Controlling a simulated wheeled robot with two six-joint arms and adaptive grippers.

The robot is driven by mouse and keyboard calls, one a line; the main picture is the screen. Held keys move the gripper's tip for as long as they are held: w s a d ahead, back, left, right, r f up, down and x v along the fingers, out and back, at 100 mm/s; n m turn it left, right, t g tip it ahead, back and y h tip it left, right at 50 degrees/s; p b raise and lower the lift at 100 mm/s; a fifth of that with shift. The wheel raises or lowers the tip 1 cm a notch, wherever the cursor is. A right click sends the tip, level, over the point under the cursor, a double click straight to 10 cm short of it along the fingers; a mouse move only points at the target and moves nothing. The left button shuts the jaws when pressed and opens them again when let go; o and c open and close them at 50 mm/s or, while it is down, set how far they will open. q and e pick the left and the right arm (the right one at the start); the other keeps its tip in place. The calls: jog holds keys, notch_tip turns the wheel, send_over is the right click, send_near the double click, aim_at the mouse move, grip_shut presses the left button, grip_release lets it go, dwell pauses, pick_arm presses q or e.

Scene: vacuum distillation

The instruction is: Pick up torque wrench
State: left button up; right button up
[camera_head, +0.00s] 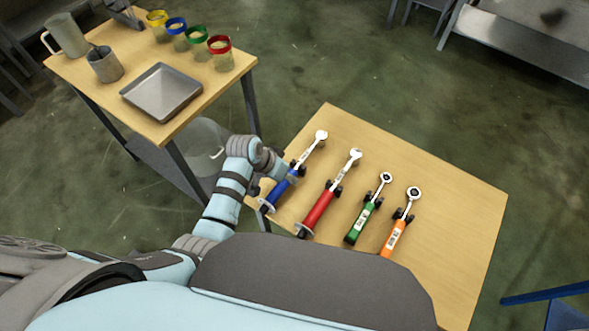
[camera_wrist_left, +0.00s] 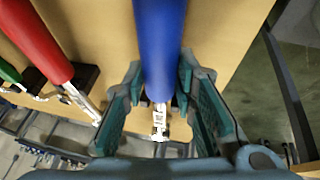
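Several wrenches lie side by side on black holders on the wooden table (camera_head: 452,222). The blue-handled wrench (camera_head: 279,190) is leftmost, then the red-handled wrench (camera_head: 318,210), the green-handled wrench (camera_head: 360,223) and the orange-handled wrench (camera_head: 392,238). Blue and red have open-end heads; green and orange have round heads. My left gripper (camera_head: 277,172) is at the blue wrench. In the left wrist view my left gripper (camera_wrist_left: 162,88) is open, its fingers on either side of the blue handle (camera_wrist_left: 160,40), with visible gaps. The red handle (camera_wrist_left: 32,40) lies beside it. My right gripper is not in view.
A second table (camera_head: 222,85) at the upper left bears a metal tray (camera_head: 161,92), a metal cup (camera_head: 105,64), a pitcher (camera_head: 66,35) and several jars with coloured rims (camera_head: 220,54). The right part of the wrench table is clear. A blue frame (camera_head: 545,294) stands at lower right.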

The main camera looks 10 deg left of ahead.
pick_arm(q)
grip_shut()
jog(key=shift+w, duration=0.1)
jog(key=shift+r, duration=0.55)
notch_tip(320, 180, up, 19)
jog(key=p, duration=0.4)
jog(key=shift+o, duration=2.2)
grip_release()
grip_shut()
